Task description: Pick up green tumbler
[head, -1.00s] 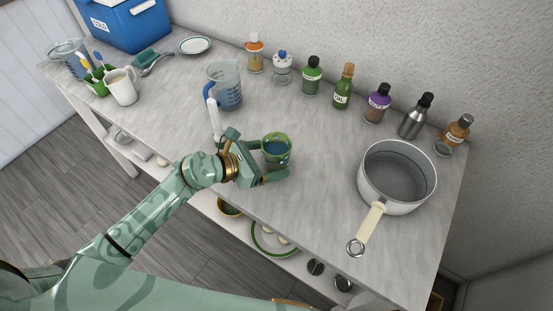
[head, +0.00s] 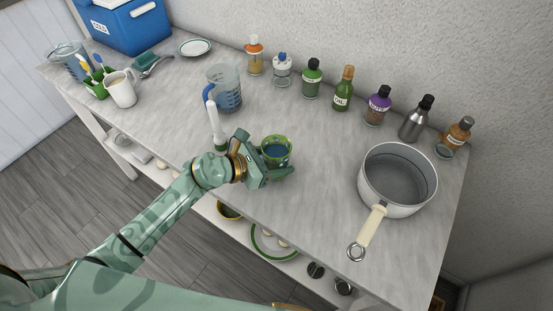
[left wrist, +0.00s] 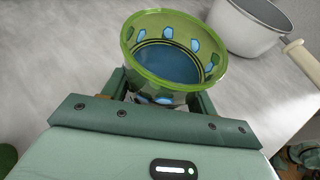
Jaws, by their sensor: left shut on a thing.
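The green tumbler (head: 276,150) stands upright on the grey worktop near its front edge, with blue showing inside. It also fills the upper middle of the left wrist view (left wrist: 172,50). My left gripper (head: 275,163) is shut on the tumbler, with a finger on either side of its body below the rim. The gripper also shows in the left wrist view (left wrist: 160,98). The tumbler's base is mostly hidden by the gripper. My right gripper is not in view.
A white brush-like object (head: 214,122) stands just left of the gripper, before a measuring jug (head: 226,88). A pot (head: 398,180) with a cream handle (head: 372,225) is on the right. Several bottles line the wall. The worktop (head: 310,150) between tumbler and pot is clear.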

